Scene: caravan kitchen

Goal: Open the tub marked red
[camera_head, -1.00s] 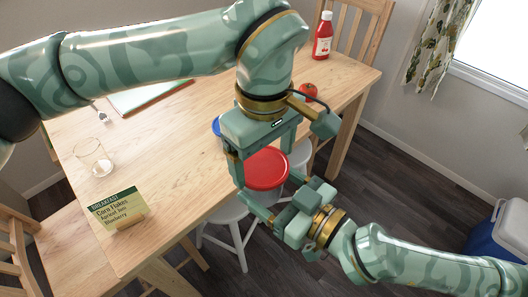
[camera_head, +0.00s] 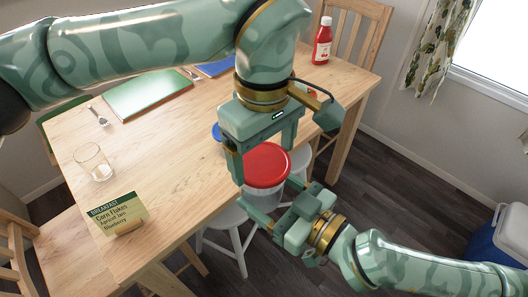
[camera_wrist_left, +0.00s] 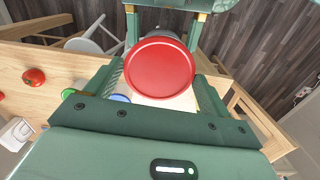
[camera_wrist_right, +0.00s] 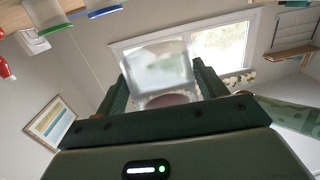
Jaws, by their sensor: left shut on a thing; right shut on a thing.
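The red-lidded tub is held in the air in front of the table edge. Its round red lid (camera_head: 267,164) sits between the fingers of my left gripper (camera_head: 264,158), which is shut on it. The lid also fills the middle of the left wrist view (camera_wrist_left: 160,67). The pale translucent tub body (camera_head: 268,197) shows below the lid, between the fingers of my right gripper (camera_head: 280,205), which is shut on it from below. The right wrist view shows the clear body (camera_wrist_right: 157,68) between the fingers. I cannot tell whether lid and body still touch.
A blue-lidded tub (camera_head: 217,131) stands close behind my left gripper; a green-lidded one (camera_wrist_right: 50,28) is near it. The table holds a glass (camera_head: 94,163), a breakfast sign (camera_head: 117,214), a ketchup bottle (camera_head: 322,41) and a tomato (camera_wrist_left: 34,77). A white stool (camera_head: 228,217) stands below.

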